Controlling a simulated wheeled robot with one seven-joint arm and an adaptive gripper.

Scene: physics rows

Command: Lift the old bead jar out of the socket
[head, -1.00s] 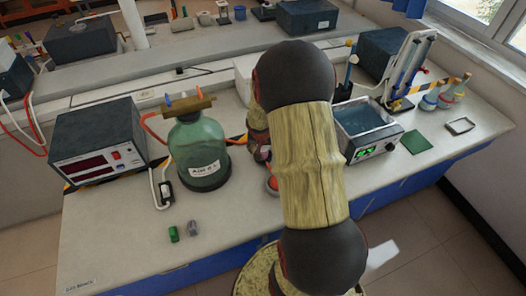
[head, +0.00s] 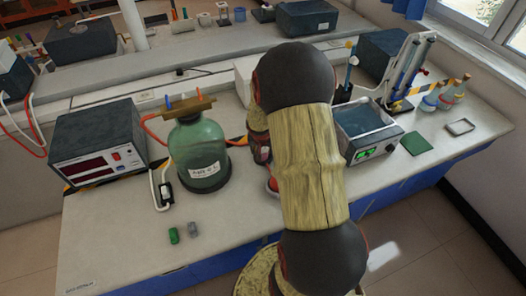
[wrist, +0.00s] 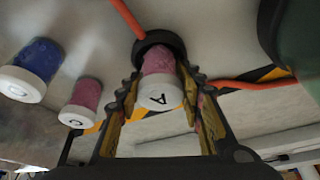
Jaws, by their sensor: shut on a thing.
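In the wrist view a pink bead jar (wrist: 158,62) with a white cap marked "A" stands between the fingers of my gripper (wrist: 162,82). The gripper is shut on it, one finger on each side. The jar's far end meets a black round socket (wrist: 157,40) with an orange tube attached; I cannot tell how deep it sits. In the head view my own arm hides the jar and the socket.
Another pink jar (wrist: 83,98) and a blue jar (wrist: 38,58), both white-capped, stand to the left in the wrist view. In the head view a green bottle (head: 198,152) stands left of my arm and a grey bath (head: 367,130) right of it.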

